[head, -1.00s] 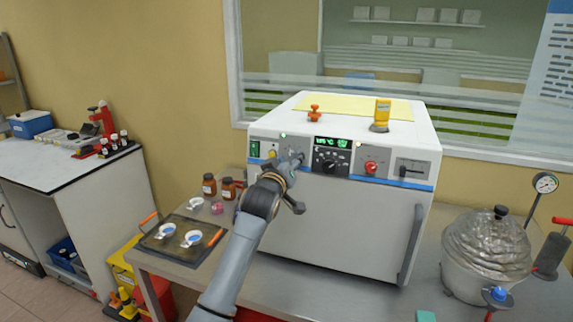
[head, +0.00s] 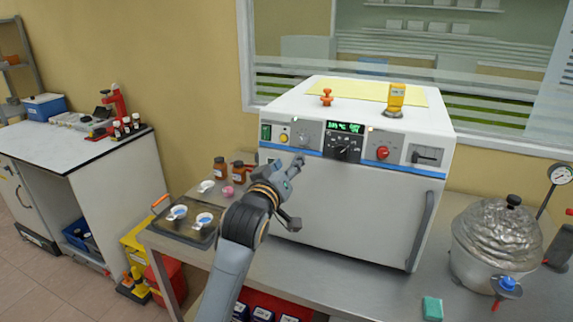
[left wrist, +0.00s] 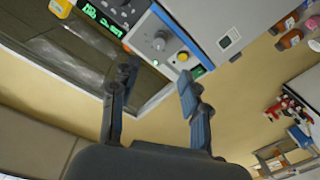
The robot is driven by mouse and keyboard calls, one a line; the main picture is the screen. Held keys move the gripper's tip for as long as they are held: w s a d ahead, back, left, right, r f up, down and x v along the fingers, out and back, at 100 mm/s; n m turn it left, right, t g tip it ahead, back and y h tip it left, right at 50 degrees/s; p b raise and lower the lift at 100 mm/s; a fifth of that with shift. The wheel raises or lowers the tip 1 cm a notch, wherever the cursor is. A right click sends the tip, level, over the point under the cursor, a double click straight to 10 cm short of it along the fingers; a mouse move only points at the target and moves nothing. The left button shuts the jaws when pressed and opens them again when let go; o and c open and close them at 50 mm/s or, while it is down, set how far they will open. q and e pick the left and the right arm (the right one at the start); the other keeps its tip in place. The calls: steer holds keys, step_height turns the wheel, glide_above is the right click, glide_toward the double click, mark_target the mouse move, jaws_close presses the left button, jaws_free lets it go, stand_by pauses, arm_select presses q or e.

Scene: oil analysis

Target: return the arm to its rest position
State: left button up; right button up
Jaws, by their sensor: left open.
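My left arm reaches up from the bottom of the head view. Its gripper (head: 292,195) is in front of the white oven's door, below the control panel, and holds nothing. In the left wrist view the two fingers of this gripper (left wrist: 155,100) stand apart with nothing between them. The white oven (head: 340,215) has a lit green display, a grey knob (head: 305,136), a dark dial (head: 344,147) and a red knob (head: 382,153). Its panel also shows in the left wrist view, tilted. My right gripper is not in view.
A dark tray (head: 172,229) with small white cups lies left of my arm. Brown bottles (head: 220,169) stand behind it. A foil-covered pot (head: 497,240) and a pressure gauge stand at the right. A green block (head: 432,308) lies on the steel bench (head: 380,290).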

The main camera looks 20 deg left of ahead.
arm_select(q)
steer(key=shift+f, duration=0.1)
stand_by(0.3)
steer(key=s+f+m+g, duration=0.2)
steer(key=s+f+g, duration=0.2)
steer(key=s+f, duration=0.6)
steer(key=s+f+m+g, duration=0.2)
steer(key=s+f+g, duration=0.35)
steer(key=f, duration=0.85)
steer(key=s+d+f+m+g, duration=0.1)
steer(key=s+f+m+g, duration=0.3)
steer(key=s, duration=0.8)
steer(key=s+d+f+g, duration=0.1)
steer(key=s+f, duration=0.5)
steer(key=s, duration=0.7)
step_height(320, 180, down, 27)
steer(key=s+g, duration=0.1)
steer(key=s+a+f+g+b, duration=0.1)
steer(key=s+a+f, duration=0.2)
steer(key=s+f, duration=1.3)
steer(key=shift+s+h, duration=0.25)
steer(key=shift+h, duration=0.05)
